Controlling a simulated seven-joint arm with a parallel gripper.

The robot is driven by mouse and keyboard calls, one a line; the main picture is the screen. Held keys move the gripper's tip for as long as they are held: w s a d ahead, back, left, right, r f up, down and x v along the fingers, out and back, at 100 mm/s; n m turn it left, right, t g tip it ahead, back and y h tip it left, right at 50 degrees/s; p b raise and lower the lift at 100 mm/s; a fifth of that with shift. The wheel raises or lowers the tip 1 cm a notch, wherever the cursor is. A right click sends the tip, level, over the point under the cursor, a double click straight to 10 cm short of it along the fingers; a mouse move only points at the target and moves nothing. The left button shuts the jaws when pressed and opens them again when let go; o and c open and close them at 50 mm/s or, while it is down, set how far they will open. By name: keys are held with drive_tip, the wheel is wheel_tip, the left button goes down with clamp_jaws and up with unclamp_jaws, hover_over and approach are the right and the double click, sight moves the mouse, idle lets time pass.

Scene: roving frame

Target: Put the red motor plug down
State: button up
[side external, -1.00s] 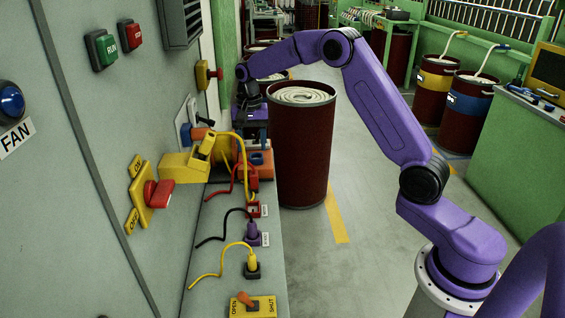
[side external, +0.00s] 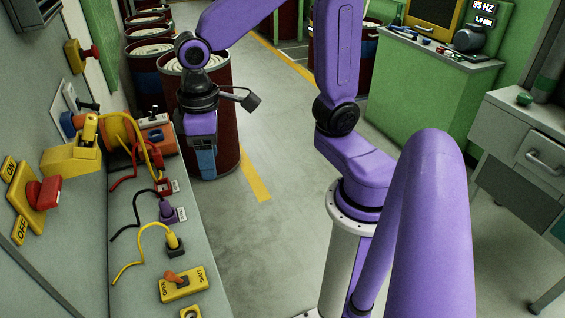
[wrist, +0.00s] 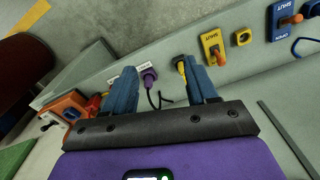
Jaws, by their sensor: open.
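My gripper (side external: 206,172) is open, with blue fingers pointing down. It hangs to the right of the grey ledge, in front of a dark red drum. In the wrist view the fingers (wrist: 160,68) are spread, with nothing held between them. A small red piece (side external: 163,186), seemingly the red motor plug at its socket, sits on the ledge beside a white label, apart from my gripper. Whether it is fully seated cannot be told. A red cable (side external: 124,181) lies to its left. In the wrist view red (wrist: 104,95) shows partly hidden behind the left finger.
The grey ledge (side external: 140,262) carries a purple plug (side external: 167,210), a yellow plug (side external: 173,242) and a yellow shut/open switch (side external: 183,284). An orange box (side external: 157,137) stands behind. The drum (side external: 217,95) is close behind my gripper. Floor is clear to the right.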

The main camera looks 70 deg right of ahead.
drive_tip(key=s+d+f+n, duration=0.1)
drive_tip(key=s+d+n, duration=0.1)
drive_tip(key=s, duration=0.4)
drive_tip(key=s+d+f+n, duration=0.1)
drive_tip(key=s+d+n, duration=0.1)
drive_tip(key=s+n, duration=0.2)
drive_tip(key=s, duration=0.3)
drive_tip(key=shift+s+d+n, duration=0.15)
drive_tip(key=shift+d+n, duration=0.15)
drive_tip(key=shift+n, duration=0.1)
drive_tip(key=shift+r, duration=0.1)
